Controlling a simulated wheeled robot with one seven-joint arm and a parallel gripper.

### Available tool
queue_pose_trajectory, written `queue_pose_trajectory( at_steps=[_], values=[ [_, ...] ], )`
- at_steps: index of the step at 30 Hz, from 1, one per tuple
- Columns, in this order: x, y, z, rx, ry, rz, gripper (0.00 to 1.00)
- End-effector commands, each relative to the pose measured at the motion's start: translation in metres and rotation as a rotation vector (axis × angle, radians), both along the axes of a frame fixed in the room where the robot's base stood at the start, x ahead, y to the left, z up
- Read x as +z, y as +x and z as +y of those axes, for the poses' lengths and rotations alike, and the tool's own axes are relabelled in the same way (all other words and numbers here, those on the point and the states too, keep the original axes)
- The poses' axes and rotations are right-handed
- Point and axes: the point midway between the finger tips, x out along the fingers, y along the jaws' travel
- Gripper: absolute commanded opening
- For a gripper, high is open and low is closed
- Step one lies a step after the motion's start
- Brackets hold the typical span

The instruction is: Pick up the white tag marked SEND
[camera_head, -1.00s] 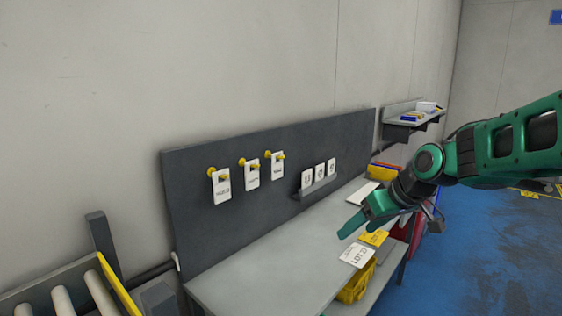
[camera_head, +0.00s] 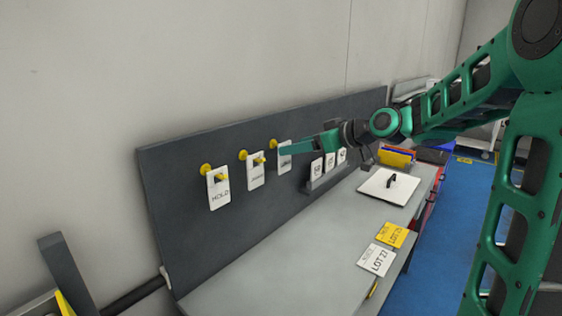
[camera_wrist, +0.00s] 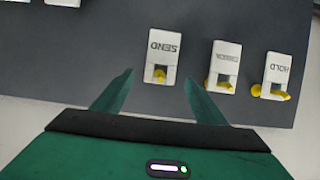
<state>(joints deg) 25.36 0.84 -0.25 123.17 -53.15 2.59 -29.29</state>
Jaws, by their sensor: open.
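The white SEND tag (camera_wrist: 162,52) hangs on a yellow peg on the dark panel. In the wrist view it is upside down, ahead of my open gripper (camera_wrist: 158,95) and roughly centred between the fingers, not gripped. In the head view the SEND tag (camera_head: 284,158) is the rightmost of the three hanging tags, partly covered by my gripper (camera_head: 292,149). The middle tag (camera_head: 256,176) and the HOLD tag (camera_head: 219,190) hang to its left; the wrist view shows them at the right, the middle tag (camera_wrist: 226,62) being nearer than the HOLD tag (camera_wrist: 281,72).
A small ledge with several white cards (camera_head: 330,162) is fixed to the panel (camera_head: 180,240) right of the tags. On the grey bench (camera_head: 290,270) lie a white board with a dark handle (camera_head: 380,190), a yellow card (camera_head: 391,235) and a white LOT card (camera_head: 376,260). The bench's near left is clear.

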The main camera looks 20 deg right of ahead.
Motion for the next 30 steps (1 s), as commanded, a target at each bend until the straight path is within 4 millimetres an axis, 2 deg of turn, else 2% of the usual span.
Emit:
queue_pose_trajectory(
  at_steps=[8,18,25,26,30],
  values=[
    [-0.007,0.010,0.003,-0.006,0.001,0.000,0.65],
    [-0.027,0.040,0.026,-0.006,0.000,0.001,0.65],
    [-0.027,0.042,0.028,-0.008,0.000,0.000,0.65],
    [-0.027,0.042,0.028,-0.008,0.000,0.000,0.63],
    [-0.027,0.042,0.028,-0.007,0.000,0.000,0.30]
  ],
)
